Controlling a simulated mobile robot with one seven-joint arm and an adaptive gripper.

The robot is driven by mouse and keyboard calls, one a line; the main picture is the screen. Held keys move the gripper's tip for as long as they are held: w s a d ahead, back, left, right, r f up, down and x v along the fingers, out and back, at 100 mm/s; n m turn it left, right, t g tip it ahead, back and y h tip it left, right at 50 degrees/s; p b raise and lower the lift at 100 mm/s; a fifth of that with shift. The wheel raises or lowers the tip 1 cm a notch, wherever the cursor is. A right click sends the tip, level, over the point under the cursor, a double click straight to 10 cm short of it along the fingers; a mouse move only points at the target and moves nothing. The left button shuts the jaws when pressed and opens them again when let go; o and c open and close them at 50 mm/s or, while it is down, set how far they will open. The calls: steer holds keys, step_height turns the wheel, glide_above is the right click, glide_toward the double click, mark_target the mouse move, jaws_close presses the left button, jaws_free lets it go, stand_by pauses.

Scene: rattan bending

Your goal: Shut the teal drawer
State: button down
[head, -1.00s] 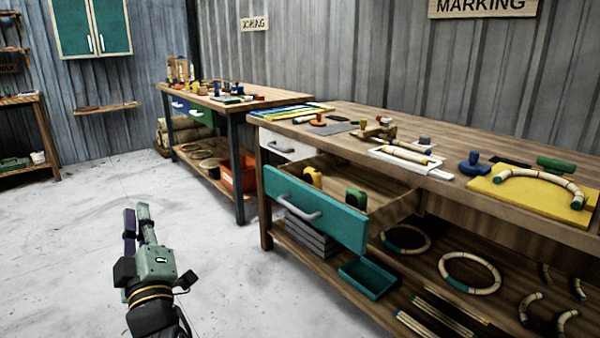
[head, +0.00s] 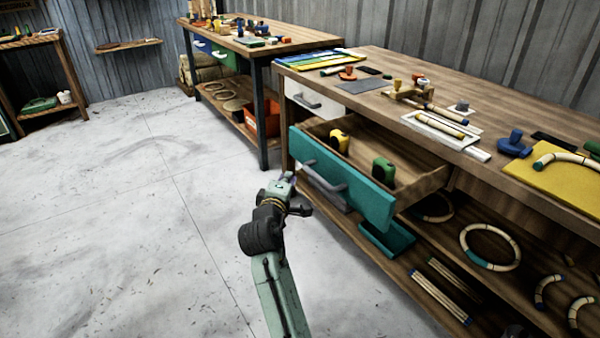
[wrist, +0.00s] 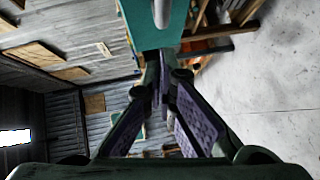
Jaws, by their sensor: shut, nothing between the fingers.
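The teal drawer (head: 350,190) stands pulled out of the right-hand workbench. Its grey bar handle (head: 325,177) is on the front. A yellow object (head: 339,141) and a green object (head: 383,172) sit inside it. My gripper (head: 290,178) is in front of the drawer's left end; whether it touches the front is unclear. In the wrist view my gripper (wrist: 160,95) has its fingers together and empty. The teal drawer front (wrist: 145,22) and part of the handle (wrist: 161,12) fill the top of that view, just beyond the fingertips.
A closed white drawer (head: 307,95) is left of the teal one. The benchtop (head: 390,70) holds tools and a yellow board (head: 568,176). A teal tray (head: 388,240) and rattan rings (head: 490,247) lie on the lower shelf. The floor (head: 130,230) to the left is clear.

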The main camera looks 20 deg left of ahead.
mark_target(370, 159)
steer(key=shift+w+d+f+p, duration=0.15)
steer(key=shift+w+d, duration=0.25)
steer(key=shift+w, duration=0.25)
steer(key=shift+w+d+f+p, duration=0.15)
steer(key=shift+w+d, duration=0.2)
steer(key=shift+w, duration=0.25)
steer(key=shift+w+d+f+p, duration=0.15)
steer(key=shift+w+d, duration=0.25)
steer(key=shift+w, duration=0.25)
steer(key=w+d, duration=0.5)
steer(key=w, duration=0.2)
steer(key=w+d+b, duration=0.1)
steer(key=w+d, duration=0.5)
steer(key=w, duration=0.1)
steer(key=w+d, duration=0.5)
steer(key=w, duration=0.2)
steer(key=shift+d, duration=0.25)
steer(key=shift+w+d+r, duration=0.1)
steer(key=shift+w+d, duration=0.1)
steer(key=shift+w, duration=0.1)
steer(key=shift+d, duration=0.1)
